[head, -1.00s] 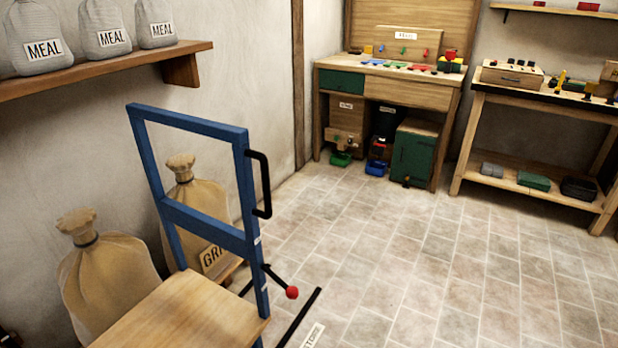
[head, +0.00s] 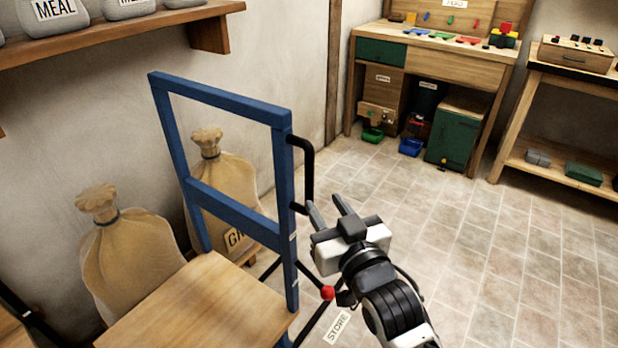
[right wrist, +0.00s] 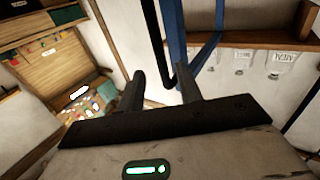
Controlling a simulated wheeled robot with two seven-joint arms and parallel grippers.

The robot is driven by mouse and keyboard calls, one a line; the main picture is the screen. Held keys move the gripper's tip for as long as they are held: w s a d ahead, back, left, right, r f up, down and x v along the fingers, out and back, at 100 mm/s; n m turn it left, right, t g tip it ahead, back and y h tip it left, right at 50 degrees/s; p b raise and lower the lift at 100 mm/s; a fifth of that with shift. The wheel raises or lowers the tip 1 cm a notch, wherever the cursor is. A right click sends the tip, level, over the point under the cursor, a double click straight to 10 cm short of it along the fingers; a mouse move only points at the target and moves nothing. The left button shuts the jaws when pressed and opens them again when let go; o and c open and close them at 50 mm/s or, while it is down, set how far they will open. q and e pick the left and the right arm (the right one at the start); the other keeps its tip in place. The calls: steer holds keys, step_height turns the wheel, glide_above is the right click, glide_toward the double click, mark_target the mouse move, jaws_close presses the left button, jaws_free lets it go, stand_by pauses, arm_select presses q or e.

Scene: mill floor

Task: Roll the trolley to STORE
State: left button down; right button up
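The trolley has a wooden deck (head: 195,305) and an upright blue frame (head: 235,215). A black handle (head: 309,180) is fixed to the frame's right post. Low on that post is a lever with a red knob (head: 327,293). A STORE label (head: 338,327) lies on the floor by black lines, partly hidden by my right arm. My right gripper (head: 326,207) is open and empty, its fingers pointing toward the handle. In the right wrist view the black handle (right wrist: 153,35) appears between the spread fingers, beyond the tips. My left gripper is out of view.
Tied sacks (head: 130,255) stand behind the trolley along the wall. A shelf (head: 120,38) with meal bags hangs above. A workbench (head: 430,55) and a second bench (head: 570,75) stand at the back. The tiled floor (head: 480,260) on the right is clear.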

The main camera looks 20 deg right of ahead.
mark_target(311, 183)
steer(key=w, duration=0.8)
steer(key=shift+w+a, duration=0.35)
steer(key=shift+w, duration=0.05)
jaws_close()
